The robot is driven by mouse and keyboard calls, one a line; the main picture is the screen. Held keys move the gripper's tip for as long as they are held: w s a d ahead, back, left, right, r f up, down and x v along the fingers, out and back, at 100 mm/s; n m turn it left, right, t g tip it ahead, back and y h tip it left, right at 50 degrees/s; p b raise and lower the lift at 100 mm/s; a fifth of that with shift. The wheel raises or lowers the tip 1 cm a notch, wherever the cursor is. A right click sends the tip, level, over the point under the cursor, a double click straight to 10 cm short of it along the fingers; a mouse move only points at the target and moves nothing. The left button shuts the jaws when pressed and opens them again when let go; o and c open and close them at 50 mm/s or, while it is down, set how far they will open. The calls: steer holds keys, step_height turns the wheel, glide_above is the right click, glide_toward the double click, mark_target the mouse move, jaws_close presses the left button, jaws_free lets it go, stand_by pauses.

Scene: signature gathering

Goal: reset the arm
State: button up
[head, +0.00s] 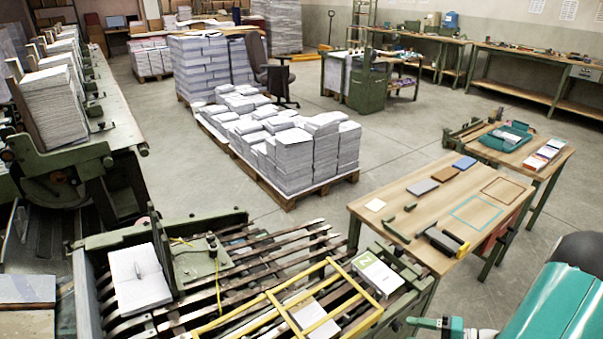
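No gripper fingers can be made out in the head view. A large glossy teal rounded part with a black section beside it fills the lower right corner, and a smaller teal part with a narrow tip shows at the bottom edge to its left. These may be parts of my arm, but I cannot tell for sure. No object is seen held.
A gathering machine with a yellow frame (268,297) fills the bottom centre. A wooden table (437,205) with small blocks and coloured outlines stands right of centre. A pallet (291,199) bears paper stacks. Grey floor (400,130) lies open behind the table.

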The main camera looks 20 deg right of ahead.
steer(key=w+a+r+n+g+h, duration=0.2)
steer(key=a+r+n+g+h, duration=0.3)
steer(key=a+r+g, duration=0.75)
steer(key=s+a+r+n+t+h, duration=0.2)
steer(key=a+r, duration=0.4)
steer(key=r, duration=0.3)
steer(key=s+a+r+n+t+h, duration=0.3)
steer(key=a+r+t, duration=0.3)
steer(key=r, duration=0.3)
steer(key=shift+s+a+h, duration=0.35)
steer(key=shift+a+h, duration=0.2)
steer(key=shift+h, duration=0.15)
steer(key=shift+d, duration=0.1)
